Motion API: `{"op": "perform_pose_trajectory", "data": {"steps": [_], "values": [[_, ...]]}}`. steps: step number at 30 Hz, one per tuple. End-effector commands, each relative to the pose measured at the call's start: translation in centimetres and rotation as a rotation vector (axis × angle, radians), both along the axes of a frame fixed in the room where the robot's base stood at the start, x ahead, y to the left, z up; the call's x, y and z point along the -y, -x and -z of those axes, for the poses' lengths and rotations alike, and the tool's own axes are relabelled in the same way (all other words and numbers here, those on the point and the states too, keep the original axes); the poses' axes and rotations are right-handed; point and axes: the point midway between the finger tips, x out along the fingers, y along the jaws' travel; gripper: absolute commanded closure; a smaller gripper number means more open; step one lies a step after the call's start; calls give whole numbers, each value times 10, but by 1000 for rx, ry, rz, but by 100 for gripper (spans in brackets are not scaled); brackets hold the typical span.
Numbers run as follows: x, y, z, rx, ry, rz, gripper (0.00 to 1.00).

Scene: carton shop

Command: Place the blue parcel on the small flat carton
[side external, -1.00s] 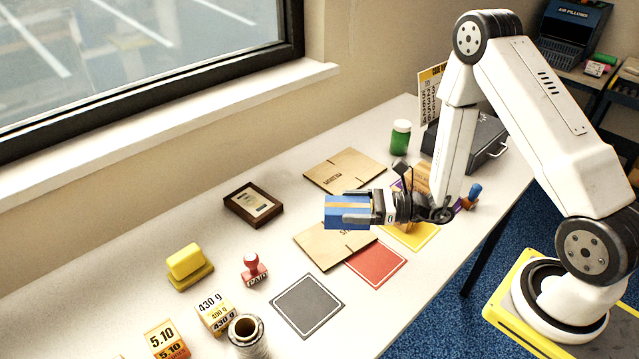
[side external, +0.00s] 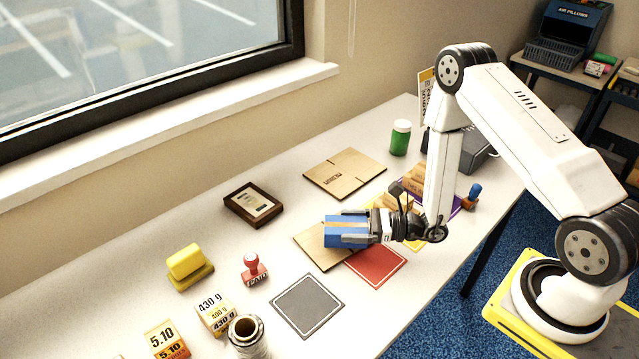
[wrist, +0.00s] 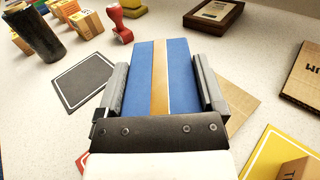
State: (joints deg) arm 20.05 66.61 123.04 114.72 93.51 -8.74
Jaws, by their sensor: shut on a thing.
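The blue parcel (side external: 340,238) has a tan stripe along its top and also fills the middle of the wrist view (wrist: 178,75). My gripper (side external: 350,228) is shut on it, with one finger along each side in the wrist view (wrist: 160,75). The small flat carton (side external: 310,242) is a brown sheet lying on the table under the parcel. The parcel hides much of it; a strip shows right of the parcel in the wrist view (wrist: 241,102). The parcel looks level and low over the carton. I cannot tell whether they touch.
Another flat carton (side external: 345,170) lies behind. Red (side external: 378,265) and grey (side external: 307,306) mats lie in front. A framed plaque (side external: 253,204), a red stamp (side external: 255,271), a yellow stamp (side external: 187,265) and a green-bodied bottle (side external: 400,140) stand around.

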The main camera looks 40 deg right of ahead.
Motion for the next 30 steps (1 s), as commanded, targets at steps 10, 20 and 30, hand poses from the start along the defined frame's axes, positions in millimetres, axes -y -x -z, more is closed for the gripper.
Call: {"op": "perform_pose_trajectory", "data": {"steps": [10,20,30], "values": [[0,0,18,2,-1,0,86],[0,0,20,1,0,0,86],[0,0,21,1,1,0,0]]}}
